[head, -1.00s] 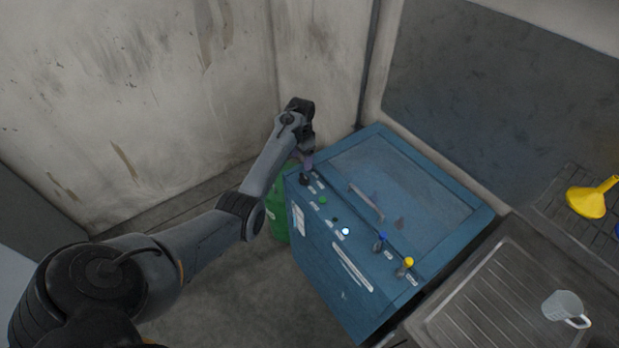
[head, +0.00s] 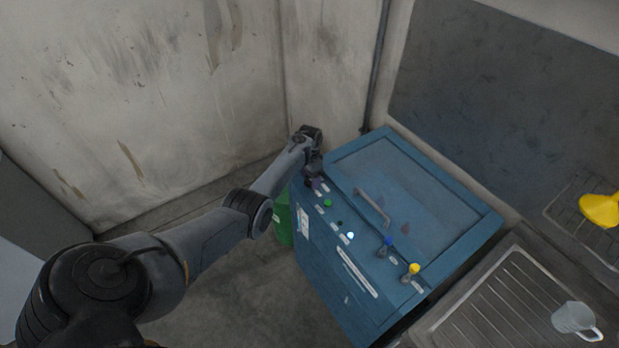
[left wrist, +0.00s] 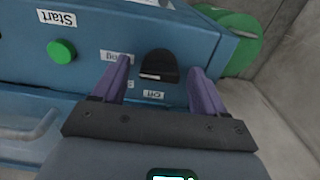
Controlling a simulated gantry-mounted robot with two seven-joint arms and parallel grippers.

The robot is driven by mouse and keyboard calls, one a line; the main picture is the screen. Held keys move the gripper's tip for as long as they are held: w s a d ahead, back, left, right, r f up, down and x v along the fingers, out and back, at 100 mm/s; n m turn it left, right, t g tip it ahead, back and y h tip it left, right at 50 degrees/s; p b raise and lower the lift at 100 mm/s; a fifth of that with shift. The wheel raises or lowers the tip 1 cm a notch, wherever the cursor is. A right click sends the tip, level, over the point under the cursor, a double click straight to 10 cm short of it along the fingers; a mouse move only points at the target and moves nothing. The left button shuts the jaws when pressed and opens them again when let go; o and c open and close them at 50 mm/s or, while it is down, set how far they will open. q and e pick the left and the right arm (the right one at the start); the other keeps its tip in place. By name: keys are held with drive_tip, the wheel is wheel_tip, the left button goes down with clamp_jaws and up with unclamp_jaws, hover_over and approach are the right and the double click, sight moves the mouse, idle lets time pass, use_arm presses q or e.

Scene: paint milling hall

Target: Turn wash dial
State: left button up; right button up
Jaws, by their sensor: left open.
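The dial is a black knob (left wrist: 158,66) on the blue machine's (head: 335,263) control panel, with labels around it, one reading "Off". In the left wrist view it sits between the two purple fingers of my left gripper (left wrist: 164,82), with a gap on each side. The fingers are open and point at the panel. In the head view my left gripper (head: 314,180) is over the far left corner of the machine, and the dial is hardly visible behind it. My right gripper is not in view.
A green button (left wrist: 62,51) labelled "Start" is beside the dial. A lit button (head: 350,236), a blue-topped lever (head: 387,245) and a yellow-topped lever (head: 411,271) are farther along. A lid handle (head: 372,206) stands up behind. A green drum (head: 283,219) stands left of the machine.

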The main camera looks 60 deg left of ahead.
use_arm(q)
drive_tip(key=c, duration=1.1)
drive_tip(key=shift+o, duration=0.2)
